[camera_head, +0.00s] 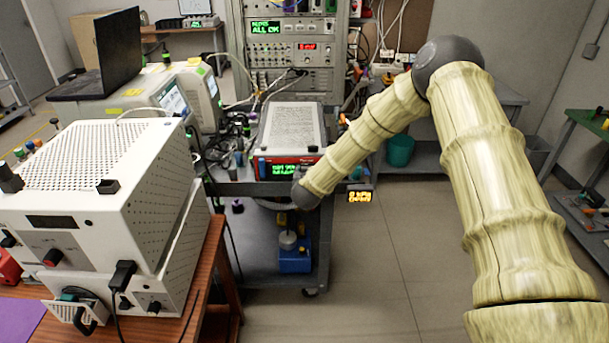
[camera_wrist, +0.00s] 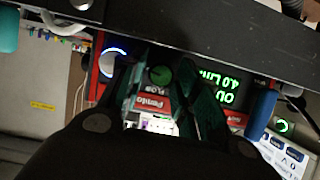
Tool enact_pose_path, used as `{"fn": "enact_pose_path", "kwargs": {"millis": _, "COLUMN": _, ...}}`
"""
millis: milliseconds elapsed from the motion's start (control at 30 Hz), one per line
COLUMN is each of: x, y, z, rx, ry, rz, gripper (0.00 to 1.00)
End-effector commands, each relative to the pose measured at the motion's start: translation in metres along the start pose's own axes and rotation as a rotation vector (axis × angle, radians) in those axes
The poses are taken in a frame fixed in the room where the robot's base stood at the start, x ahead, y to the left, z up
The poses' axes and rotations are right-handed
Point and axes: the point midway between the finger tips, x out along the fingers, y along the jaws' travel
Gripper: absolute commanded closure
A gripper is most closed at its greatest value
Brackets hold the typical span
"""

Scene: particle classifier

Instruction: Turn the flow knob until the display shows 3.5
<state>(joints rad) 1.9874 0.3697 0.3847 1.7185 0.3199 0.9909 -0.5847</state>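The particle classifier (camera_head: 290,130), a grey box with a red front, stands on the cart in the head view. Its green display (camera_head: 284,170) is too small to read there. In the wrist view the display (camera_wrist: 215,85) appears upside down and seems to read 4.0 L/min. The small round dark green flow knob (camera_wrist: 160,76) is on the red panel beside it, near a FLOW label. My gripper (camera_wrist: 168,66) is open, with one dark finger on each side of the knob. I cannot tell whether they touch it. In the head view my arm's end hides the gripper.
A round control with a blue-lit ring (camera_wrist: 112,65) is close to the left finger. A blue cylindrical part (camera_wrist: 262,112) is at the display's other side.

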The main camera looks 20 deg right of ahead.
Motion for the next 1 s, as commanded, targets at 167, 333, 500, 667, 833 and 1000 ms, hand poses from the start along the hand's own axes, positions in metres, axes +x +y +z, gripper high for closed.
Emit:
{"fn": "enact_pose_path", "kwargs": {"millis": 167, "x": -0.0001, "y": 0.0, "z": 0.0, "rx": 0.0, "ry": 0.0, "rz": 0.0, "gripper": 1.0}}
{"fn": "enact_pose_path", "kwargs": {"millis": 333, "x": -0.0003, "y": -0.0004, "z": 0.0, "rx": -0.007, "ry": 0.0, "rz": 0.003, "gripper": 1.0}}
{"fn": "enact_pose_path", "kwargs": {"millis": 500, "x": -0.0005, "y": -0.0012, "z": 0.0004, "rx": -0.045, "ry": -0.001, "rz": 0.017, "gripper": 1.0}}
{"fn": "enact_pose_path", "kwargs": {"millis": 667, "x": -0.0005, "y": -0.0017, "z": 0.0006, "rx": -0.096, "ry": 0.0, "rz": 0.037, "gripper": 1.0}}
{"fn": "enact_pose_path", "kwargs": {"millis": 833, "x": -0.0002, "y": -0.001, "z": 0.0009, "rx": -0.123, "ry": 0.0, "rz": 0.051, "gripper": 1.0}}
{"fn": "enact_pose_path", "kwargs": {"millis": 1000, "x": -0.0001, "y": -0.001, "z": 0.001, "rx": -0.123, "ry": 0.0, "rz": 0.051, "gripper": 1.0}}
